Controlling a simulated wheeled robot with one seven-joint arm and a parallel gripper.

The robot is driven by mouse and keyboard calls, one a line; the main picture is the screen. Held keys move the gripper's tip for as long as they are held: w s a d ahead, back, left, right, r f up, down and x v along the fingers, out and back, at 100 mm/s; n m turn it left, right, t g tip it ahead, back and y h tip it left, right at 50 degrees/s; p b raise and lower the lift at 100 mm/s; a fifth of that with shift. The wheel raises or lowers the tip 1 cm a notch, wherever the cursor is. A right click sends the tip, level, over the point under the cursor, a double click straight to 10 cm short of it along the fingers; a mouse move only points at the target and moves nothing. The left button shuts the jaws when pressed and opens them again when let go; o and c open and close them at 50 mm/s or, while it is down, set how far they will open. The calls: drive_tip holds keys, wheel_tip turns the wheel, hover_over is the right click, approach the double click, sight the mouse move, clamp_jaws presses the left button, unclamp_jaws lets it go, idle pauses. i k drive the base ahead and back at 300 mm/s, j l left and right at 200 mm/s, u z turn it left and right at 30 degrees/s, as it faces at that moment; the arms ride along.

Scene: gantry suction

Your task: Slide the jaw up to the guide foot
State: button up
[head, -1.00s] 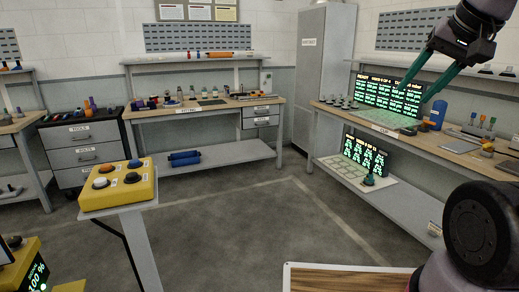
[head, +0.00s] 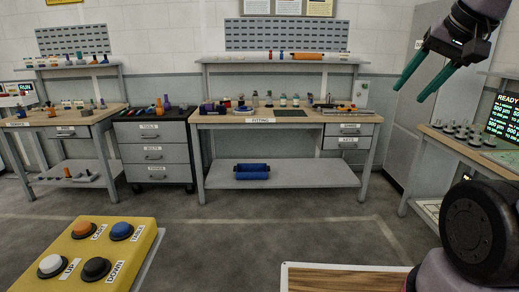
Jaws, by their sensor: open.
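My gripper (head: 411,92) hangs at the upper right with its two teal fingers apart and nothing between them. It appears in front of the grey cabinet and the back wall, touching nothing. I cannot pick out a jaw or a guide foot for certain. The bench labelled FITTING (head: 225,120) stands across the room in the middle. A dark purple item (head: 212,107) sits at its left end, too small to identify. Several small bottles and parts stand along its top.
A yellow button box (head: 135,235) with UP and DOWN labels is close at lower left. A wood-topped surface (head: 345,279) is at the bottom. A drawer cabinet (head: 153,155) stands left of the bench, a blue roll (head: 252,171) on its lower shelf. Floor between is open.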

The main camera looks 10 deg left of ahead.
sight(221, 108)
drive_tip(key=i+u, duration=0.2)
drive_tip(key=i, duration=0.8)
drive_tip(key=i+l+u, duration=0.15)
drive_tip(key=i, duration=0.85)
drive_tip(key=i+j+u, duration=0.35)
drive_tip(key=i, duration=0.2)
drive_tip(key=i+u, duration=0.3)
drive_tip(key=i, duration=0.3)
drive_tip(key=i+u, duration=0.35)
drive_tip(key=i, duration=0.2)
